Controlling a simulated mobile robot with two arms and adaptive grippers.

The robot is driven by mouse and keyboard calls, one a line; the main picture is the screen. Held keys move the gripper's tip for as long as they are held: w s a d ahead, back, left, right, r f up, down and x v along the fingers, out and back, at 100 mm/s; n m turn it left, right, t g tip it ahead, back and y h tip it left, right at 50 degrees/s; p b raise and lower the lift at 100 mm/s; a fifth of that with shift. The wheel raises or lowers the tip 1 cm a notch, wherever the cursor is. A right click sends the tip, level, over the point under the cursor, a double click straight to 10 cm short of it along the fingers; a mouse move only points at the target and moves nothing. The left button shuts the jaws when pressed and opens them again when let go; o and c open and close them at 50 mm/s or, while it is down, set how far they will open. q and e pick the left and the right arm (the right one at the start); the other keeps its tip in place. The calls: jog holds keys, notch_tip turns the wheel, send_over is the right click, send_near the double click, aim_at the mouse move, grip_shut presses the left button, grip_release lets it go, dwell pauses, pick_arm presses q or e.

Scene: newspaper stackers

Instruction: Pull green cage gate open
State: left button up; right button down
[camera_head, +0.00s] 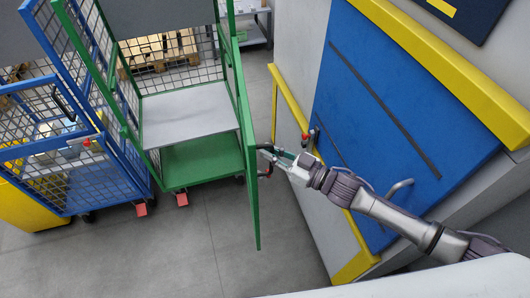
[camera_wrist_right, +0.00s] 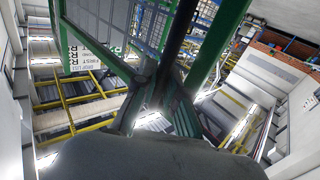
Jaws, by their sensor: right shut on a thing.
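The green cage (camera_head: 139,105) stands left of centre in the head view, with a grey shelf (camera_head: 190,115) inside. Its green gate (camera_head: 251,205) shows almost edge-on along the cage's right side and reaches past the cage's front, so the front is uncovered. My right gripper (camera_head: 268,161) is at the gate's right face, shut on a dark handle there; the fingers hide part of the grip. The wrist view shows a green bar (camera_wrist_right: 216,45) close by, but the contact is unclear there. My left gripper is not in view.
A blue cage (camera_head: 60,150) stands directly left of the green one. A machine with a blue panel (camera_head: 370,120) and yellow edges (camera_head: 292,100) stands close on the right, near my right arm. Grey floor (camera_head: 180,250) is clear in front.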

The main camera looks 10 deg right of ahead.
jog(key=c, duration=1.2)
grip_release()
jog(key=shift+a, duration=0.1)
